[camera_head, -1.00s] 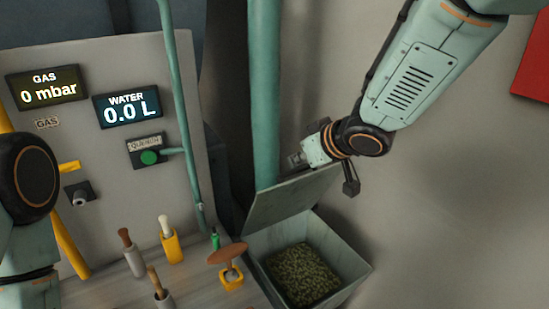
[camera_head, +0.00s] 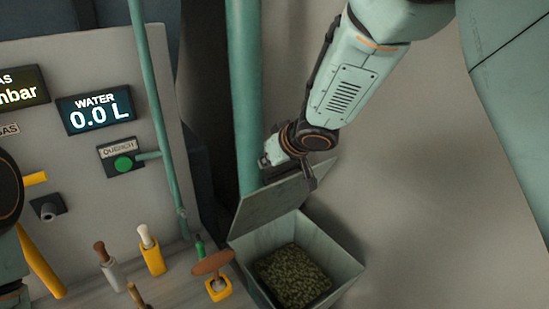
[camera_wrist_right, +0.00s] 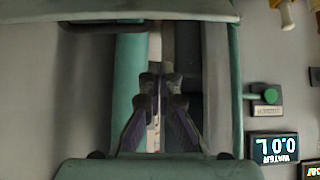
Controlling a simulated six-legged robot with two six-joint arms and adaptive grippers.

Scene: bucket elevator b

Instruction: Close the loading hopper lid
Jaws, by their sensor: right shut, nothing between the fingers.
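The loading hopper (camera_head: 345,268) is an open grey-green box with greenish granules (camera_head: 292,275) inside. Its flat lid (camera_head: 280,203) stands tilted up at the back edge, so the opening is uncovered. My right gripper (camera_head: 268,160) is at the far upper edge of the lid, with its fingers partly hidden; I cannot tell whether it touches the lid. In the right wrist view the fingers (camera_wrist_right: 160,88) are close together and hold nothing. A grey-green plate edge, likely the lid (camera_wrist_right: 120,10), crosses the top there. My left gripper is out of view.
A green vertical pipe (camera_head: 245,90) stands just behind the lid. To the left are a panel with a water display (camera_head: 95,109), a green quench button (camera_head: 124,163), several levers and a brown-topped handle (camera_head: 212,263) close to the hopper. The wall to the right is bare.

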